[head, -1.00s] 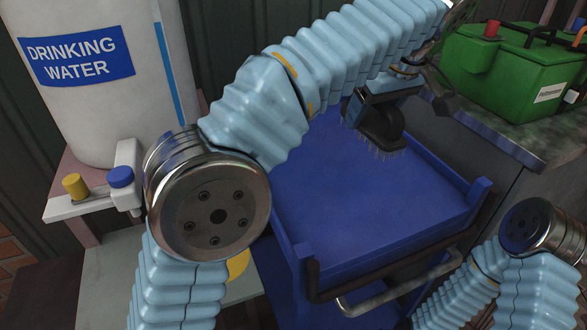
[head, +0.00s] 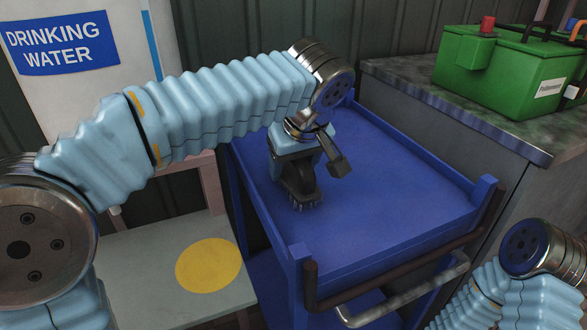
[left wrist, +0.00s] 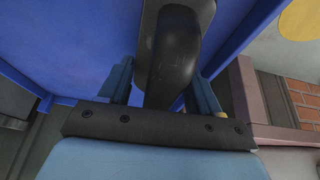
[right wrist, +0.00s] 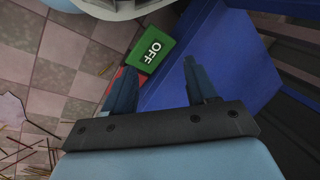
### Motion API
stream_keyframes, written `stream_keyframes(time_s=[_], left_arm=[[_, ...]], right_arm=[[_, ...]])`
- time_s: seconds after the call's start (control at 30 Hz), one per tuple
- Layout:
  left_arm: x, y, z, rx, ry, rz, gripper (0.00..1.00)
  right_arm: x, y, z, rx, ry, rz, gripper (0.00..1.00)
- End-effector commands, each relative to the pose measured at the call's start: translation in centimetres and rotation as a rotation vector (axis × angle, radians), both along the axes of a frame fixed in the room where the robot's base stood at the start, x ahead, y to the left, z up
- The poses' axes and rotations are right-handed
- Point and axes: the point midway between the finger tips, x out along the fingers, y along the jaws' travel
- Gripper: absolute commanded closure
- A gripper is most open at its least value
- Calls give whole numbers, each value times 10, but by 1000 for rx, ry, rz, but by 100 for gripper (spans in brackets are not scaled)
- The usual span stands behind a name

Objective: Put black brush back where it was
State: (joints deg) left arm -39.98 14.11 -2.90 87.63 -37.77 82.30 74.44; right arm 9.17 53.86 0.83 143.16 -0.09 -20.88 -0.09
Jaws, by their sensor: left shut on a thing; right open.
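The black brush (head: 302,180) is in my left gripper (head: 296,158), bristles down, over the left part of the blue cart's top tray (head: 400,190). I cannot tell whether the bristles touch the tray. In the left wrist view the brush's dark, glossy body (left wrist: 168,55) sits between the fingers of the left gripper (left wrist: 162,88). My right gripper (right wrist: 160,85) is open and empty in the right wrist view, near a green OFF sign (right wrist: 151,50). In the head view only part of the right arm shows, at lower right.
A yellow disc (head: 208,264) lies on a pale low surface (head: 140,265) left of the cart. A white drinking water tank (head: 85,95) stands at upper left. A green box (head: 500,70) sits on the counter (head: 420,80) at upper right. The tray's middle and right are clear.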

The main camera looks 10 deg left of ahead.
Motion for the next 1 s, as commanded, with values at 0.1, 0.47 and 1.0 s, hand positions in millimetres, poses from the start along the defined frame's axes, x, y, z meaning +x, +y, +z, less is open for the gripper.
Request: stream_keyframes(time_s=[0.1, 0.47, 1.0], left_arm=[[0, 0, -6, -1, -1, 0, 76], [0, 0, -8, -1, -1, 0, 29], [-3, -3, 4, -1, -2, -1, 11]], right_arm=[[0, -1, -1, -1, 0, -1, 43], [1, -1, -3, -1, -1, -2, 43], [0, 0, 2, 1, 0, 0, 43]])
